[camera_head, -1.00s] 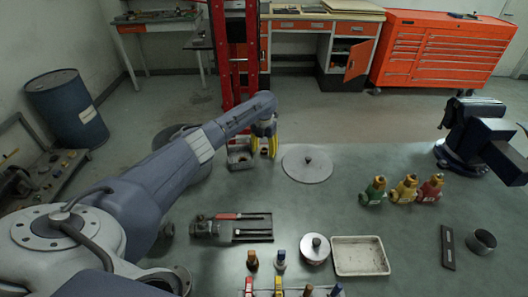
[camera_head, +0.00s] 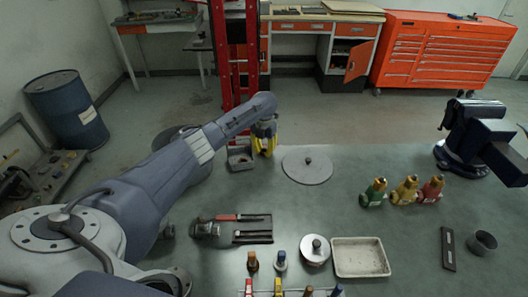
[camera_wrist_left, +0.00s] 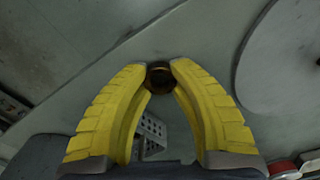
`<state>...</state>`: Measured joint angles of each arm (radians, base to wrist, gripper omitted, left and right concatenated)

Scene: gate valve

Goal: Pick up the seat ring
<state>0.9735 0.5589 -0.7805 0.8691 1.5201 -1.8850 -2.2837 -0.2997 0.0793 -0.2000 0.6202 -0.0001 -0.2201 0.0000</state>
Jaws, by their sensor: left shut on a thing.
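My left gripper (camera_head: 264,150) is low at the far edge of the table, beside a small grey box-like part. In the left wrist view its yellow fingers (camera_wrist_left: 160,70) are shut on a small dark brown round piece, the seat ring (camera_wrist_left: 159,77), held between the tips. The ring's lower side is hard to see, so I cannot tell whether it touches the table. In the head view the ring is hidden by the fingers. My right gripper is not in view.
The grey box (camera_head: 240,158) stands just left of the gripper. A vise (camera_head: 470,140) is far right.

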